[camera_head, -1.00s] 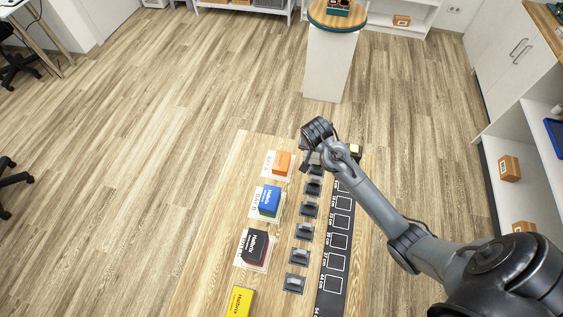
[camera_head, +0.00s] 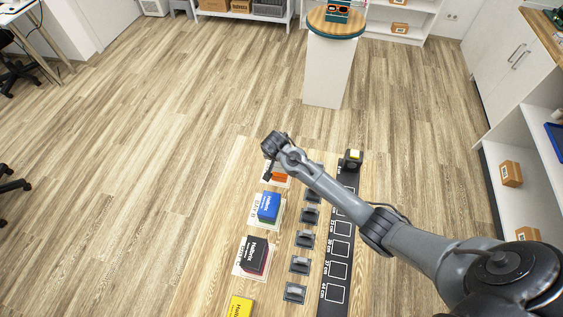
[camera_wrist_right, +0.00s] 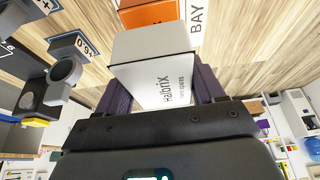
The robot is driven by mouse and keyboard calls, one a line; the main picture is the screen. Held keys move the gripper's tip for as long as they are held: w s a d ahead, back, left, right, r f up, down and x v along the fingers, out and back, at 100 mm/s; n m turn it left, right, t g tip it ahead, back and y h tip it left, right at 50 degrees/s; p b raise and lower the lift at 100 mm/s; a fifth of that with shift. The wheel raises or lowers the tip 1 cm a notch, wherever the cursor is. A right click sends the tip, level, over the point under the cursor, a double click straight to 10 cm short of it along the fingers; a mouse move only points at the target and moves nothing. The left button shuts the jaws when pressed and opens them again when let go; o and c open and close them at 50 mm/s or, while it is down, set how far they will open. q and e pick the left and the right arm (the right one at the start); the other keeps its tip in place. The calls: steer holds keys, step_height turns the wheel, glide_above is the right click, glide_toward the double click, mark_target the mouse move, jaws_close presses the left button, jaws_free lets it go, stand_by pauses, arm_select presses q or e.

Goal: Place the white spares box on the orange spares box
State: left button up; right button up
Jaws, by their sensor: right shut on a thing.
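My right gripper (camera_head: 272,165) is at the far end of the table, over the orange spares box (camera_head: 280,175), which it partly covers in the head view. In the right wrist view, the gripper (camera_wrist_right: 160,85) is shut on the white spares box (camera_wrist_right: 148,50), with a dark finger on each side of it. The orange box (camera_wrist_right: 155,14) shows just beyond the white box, on a white bay card. I cannot tell whether the two boxes touch. The white box is hidden in the head view. My left gripper is not in view.
A blue box (camera_head: 268,206), a black-and-red box (camera_head: 254,254) and a yellow box (camera_head: 240,307) stand along the table (camera_head: 205,265). Several dark holders (camera_head: 304,239) form a row beside a black marked strip (camera_head: 340,249). A dark device with a yellow top (camera_head: 352,158) stands at the far end.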

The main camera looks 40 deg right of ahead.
steer(key=shift+f, duration=1.35)
steer(key=shift+f, duration=0.1)
steer(key=o, duration=1.1)
